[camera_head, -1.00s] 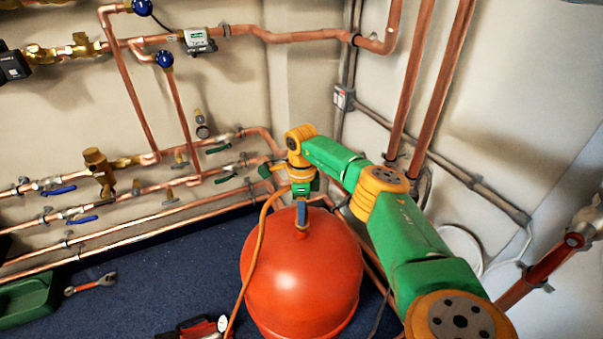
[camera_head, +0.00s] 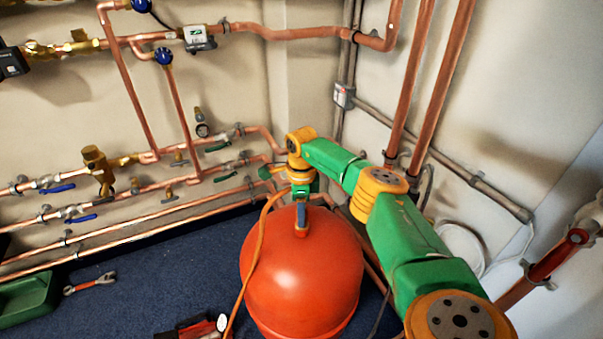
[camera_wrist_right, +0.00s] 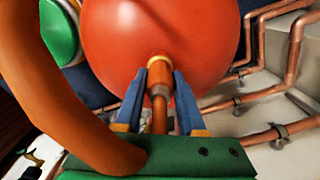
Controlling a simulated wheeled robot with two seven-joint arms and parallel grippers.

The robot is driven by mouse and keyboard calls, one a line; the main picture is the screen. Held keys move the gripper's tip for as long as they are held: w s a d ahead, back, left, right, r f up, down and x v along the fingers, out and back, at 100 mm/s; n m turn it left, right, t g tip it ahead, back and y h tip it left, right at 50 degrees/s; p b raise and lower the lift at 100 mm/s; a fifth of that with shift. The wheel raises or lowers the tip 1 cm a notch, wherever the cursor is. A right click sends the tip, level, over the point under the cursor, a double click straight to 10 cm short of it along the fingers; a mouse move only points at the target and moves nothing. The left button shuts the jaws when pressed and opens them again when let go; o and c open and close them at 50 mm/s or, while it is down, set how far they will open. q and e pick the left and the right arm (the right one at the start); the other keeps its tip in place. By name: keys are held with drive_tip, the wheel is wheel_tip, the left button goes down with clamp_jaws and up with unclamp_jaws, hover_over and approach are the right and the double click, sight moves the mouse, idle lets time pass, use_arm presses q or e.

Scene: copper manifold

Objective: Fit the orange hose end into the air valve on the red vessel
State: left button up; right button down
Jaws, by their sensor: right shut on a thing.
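The red vessel (camera_head: 300,275) stands on the blue floor at the middle bottom of the head view; its rounded red side fills the top of the wrist view (camera_wrist_right: 200,40). My right gripper (camera_head: 301,222) reaches down to the top of the vessel. In the wrist view its blue fingers (camera_wrist_right: 159,95) are shut on the orange hose end (camera_wrist_right: 159,75), whose tip points at the vessel. The tip meets or nearly meets the vessel; the air valve is hidden behind it, so I cannot tell whether it is seated. My left gripper is not in view.
The orange hose (camera_head: 256,250) hangs down left of the vessel. Copper pipes (camera_head: 150,210) run along the wall behind. A wrench (camera_head: 90,284), a green case (camera_head: 28,300) and a red tool (camera_head: 195,328) lie on the floor. Open floor (camera_head: 150,275) lies left of the vessel.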

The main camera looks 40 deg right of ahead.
drive_tip(key=shift+c, duration=2.1)
unclamp_jaws()
wheel_tip(320, 180, up, 7)
drive_tip(key=shift+r+p, duration=0.1)
drive_tip(key=shift+p, duration=0.45)
